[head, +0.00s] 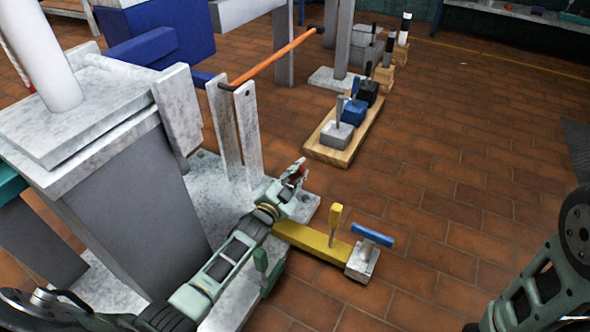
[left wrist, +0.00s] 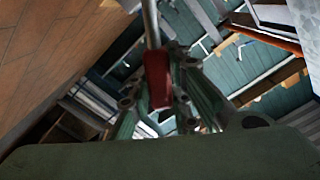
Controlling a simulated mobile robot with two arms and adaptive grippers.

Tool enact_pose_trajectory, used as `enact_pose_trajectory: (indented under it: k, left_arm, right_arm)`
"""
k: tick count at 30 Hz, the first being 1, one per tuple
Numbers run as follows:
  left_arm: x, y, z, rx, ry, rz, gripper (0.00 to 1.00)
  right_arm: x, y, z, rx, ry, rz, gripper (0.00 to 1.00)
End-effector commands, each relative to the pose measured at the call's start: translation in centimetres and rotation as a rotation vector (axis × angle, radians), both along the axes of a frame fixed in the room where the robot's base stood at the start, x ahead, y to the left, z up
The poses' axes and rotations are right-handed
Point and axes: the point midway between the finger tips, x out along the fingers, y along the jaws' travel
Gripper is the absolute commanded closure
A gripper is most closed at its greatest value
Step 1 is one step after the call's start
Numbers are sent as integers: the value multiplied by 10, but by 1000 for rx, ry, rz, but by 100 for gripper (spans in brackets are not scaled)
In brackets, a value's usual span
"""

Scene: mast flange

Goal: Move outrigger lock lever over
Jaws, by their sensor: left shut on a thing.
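My left gripper (head: 296,174) is at the end of my left arm, above the edge of the grey base plate (head: 232,182). It is shut on a red grip (left wrist: 157,78), which sits on a thin metal rod (left wrist: 150,22) in the left wrist view. I take this red-gripped lever for the outrigger lock lever; no label shows. A yellow beam (head: 312,242) with an upright yellow lever (head: 335,220) sticks out just beyond. My right gripper is out of view.
A grey block with a blue handle (head: 372,235) sits at the yellow beam's end. A green upright piece (head: 266,268) stands beside my left arm. An orange bar (head: 272,58) slopes above the uprights. A wooden board (head: 345,137) holds levered blocks. Tiled floor at right is clear.

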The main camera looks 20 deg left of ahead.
Motion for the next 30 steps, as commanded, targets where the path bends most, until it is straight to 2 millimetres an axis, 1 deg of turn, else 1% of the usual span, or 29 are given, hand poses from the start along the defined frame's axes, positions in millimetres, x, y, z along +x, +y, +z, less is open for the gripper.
enact_pose_trajectory:
  k: [11,12,18,19,27,30]
  left_arm:
    - [-1,-2,-2,3,2,-1,100]
    - [-1,-2,-2,3,2,-1,82]
    - [-1,-1,-1,4,0,-1,64]
    - [-1,-1,-1,4,0,-1,62]
    - [0,-1,-1,4,-1,0,62]
    - [-4,0,-1,4,-1,0,62]
  right_arm:
    - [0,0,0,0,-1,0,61]
    - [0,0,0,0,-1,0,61]
    - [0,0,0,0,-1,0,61]
    - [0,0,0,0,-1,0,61]
    - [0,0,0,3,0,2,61]
    - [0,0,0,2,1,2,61]
